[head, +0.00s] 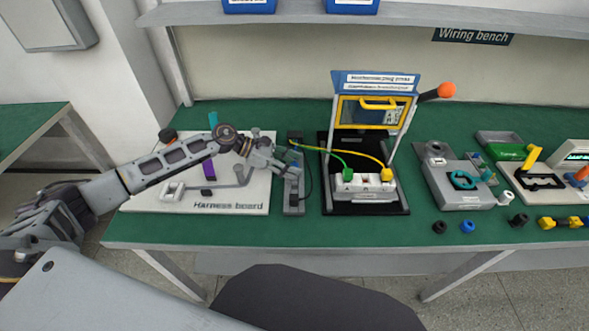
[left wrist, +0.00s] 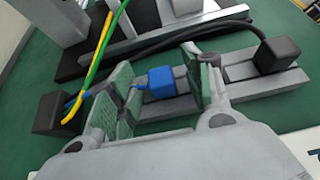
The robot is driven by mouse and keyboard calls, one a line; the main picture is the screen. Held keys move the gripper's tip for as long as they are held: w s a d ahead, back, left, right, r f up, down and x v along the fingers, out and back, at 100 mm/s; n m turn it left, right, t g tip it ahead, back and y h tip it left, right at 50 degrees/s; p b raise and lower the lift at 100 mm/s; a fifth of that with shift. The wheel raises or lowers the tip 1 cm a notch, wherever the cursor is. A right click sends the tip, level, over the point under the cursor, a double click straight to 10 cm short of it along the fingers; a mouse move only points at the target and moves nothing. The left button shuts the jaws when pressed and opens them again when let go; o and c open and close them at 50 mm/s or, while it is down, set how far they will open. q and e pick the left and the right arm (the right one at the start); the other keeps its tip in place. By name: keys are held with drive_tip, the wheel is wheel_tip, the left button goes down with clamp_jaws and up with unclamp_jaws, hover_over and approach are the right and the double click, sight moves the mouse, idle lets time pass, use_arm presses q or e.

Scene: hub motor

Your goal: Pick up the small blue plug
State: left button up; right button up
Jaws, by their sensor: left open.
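The small blue plug (left wrist: 162,82) lies on a grey holder, between the two fingers of my left gripper in the left wrist view. My left gripper (left wrist: 155,88) is open, with one green-padded finger on each side of the plug. A gap shows on the plug's left; on its right the finger is close, and I cannot tell whether it touches. In the head view my left gripper (head: 288,170) is over the narrow grey holder (head: 294,207) and hides the plug. My right gripper is not in view.
The harness board (head: 240,204) lies under my left arm. Green and yellow cables run from the holder to a white block (head: 362,186) in the black press stand. A black cable with a black plug (left wrist: 277,54) lies beyond the right finger. The table's front strip is mostly clear.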

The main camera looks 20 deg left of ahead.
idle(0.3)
use_arm(q)
drive_tip(key=c, duration=1)
drive_tip(key=shift+r, duration=5)
